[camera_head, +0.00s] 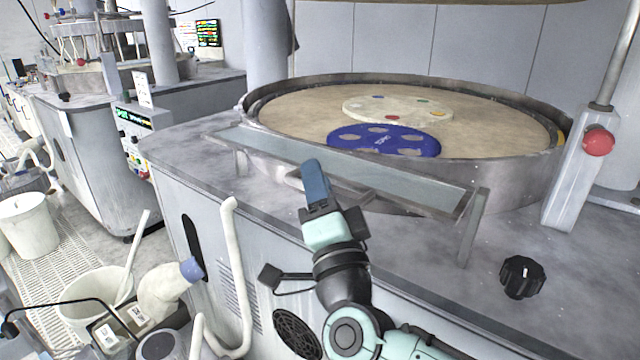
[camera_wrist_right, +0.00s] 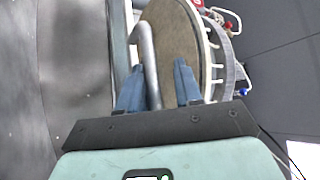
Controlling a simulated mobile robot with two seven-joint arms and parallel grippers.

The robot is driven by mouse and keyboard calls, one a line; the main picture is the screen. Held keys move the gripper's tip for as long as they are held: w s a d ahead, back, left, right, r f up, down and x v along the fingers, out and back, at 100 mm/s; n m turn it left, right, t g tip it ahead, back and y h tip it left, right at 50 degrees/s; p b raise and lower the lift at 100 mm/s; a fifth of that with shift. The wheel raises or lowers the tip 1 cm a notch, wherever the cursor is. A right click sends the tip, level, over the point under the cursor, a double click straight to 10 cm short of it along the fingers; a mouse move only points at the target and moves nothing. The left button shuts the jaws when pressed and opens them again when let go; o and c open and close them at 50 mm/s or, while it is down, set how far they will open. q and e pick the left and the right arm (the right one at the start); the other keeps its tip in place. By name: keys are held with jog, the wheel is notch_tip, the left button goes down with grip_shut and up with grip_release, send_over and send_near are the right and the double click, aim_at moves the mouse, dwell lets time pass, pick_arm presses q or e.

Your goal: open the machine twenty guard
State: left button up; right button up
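The guard (camera_head: 400,184) is a long clear panel in a grey metal frame, along the front of the large round platen (camera_head: 285,115). It lies low and nearly flat in the head view. My right gripper (camera_head: 316,182) is at the guard's front edge, near its middle. In the right wrist view a grey handle bar (camera_wrist_right: 149,60) runs between the two blue fingers of my right gripper (camera_wrist_right: 158,80). The bar is nearer the left finger, with a visible gap to the right one. My left gripper is in neither view.
A blue disc (camera_head: 385,140) and a pale disc (camera_head: 398,109) lie on the platen. A red button (camera_head: 598,141) stands at the right on a post, and a black knob (camera_head: 522,277) sits on the front deck. Buckets (camera_head: 27,226) and hoses crowd the lower left.

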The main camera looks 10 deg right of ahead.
dwell(0.3)
jog(key=v, duration=1.3)
jog(key=shift+s, duration=0.15)
